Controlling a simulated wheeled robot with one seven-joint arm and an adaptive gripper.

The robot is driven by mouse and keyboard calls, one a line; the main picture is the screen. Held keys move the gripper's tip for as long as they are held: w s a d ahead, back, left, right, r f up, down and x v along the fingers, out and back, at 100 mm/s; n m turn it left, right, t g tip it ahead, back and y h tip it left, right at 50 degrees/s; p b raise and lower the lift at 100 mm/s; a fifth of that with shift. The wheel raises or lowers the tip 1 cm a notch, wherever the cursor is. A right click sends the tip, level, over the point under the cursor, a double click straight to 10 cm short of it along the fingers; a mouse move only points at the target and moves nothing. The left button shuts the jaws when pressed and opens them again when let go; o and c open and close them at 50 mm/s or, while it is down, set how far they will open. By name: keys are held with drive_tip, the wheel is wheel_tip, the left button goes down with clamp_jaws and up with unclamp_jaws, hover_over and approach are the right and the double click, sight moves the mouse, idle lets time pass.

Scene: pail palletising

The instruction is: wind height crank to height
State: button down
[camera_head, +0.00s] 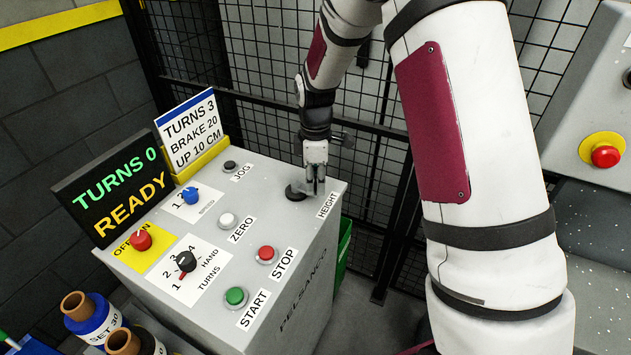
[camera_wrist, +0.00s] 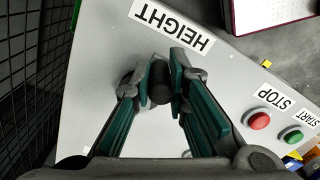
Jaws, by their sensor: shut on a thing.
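The height crank (camera_head: 295,192) is a dark round hub with a handle on top of the grey control box (camera_head: 285,222), beside the HEIGHT label (camera_head: 327,206). My gripper (camera_head: 316,186) points down over the crank at the box's far right corner. In the wrist view the dark crank knob (camera_wrist: 159,82) sits between my two green-padded fingers (camera_wrist: 161,76), and they are shut on it. The fingers partly hide the crank's arm. The display (camera_head: 112,188) reads TURNS 0, READY. A card (camera_head: 188,123) reads TURNS 3, BRAKE 20, UP 10 CM.
The box top also bears a STOP button (camera_head: 266,254), a START button (camera_head: 235,297), a ZERO button (camera_head: 227,220) and a HAND TURNS dial (camera_head: 186,261). A black mesh fence (camera_head: 270,90) stands close behind. A red emergency button (camera_head: 605,156) is at the right.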

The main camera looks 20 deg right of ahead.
drive_tip(key=shift+s+a+m, duration=0.15)
drive_tip(key=shift+s+m, duration=0.1)
drive_tip(key=shift+m, duration=0.15)
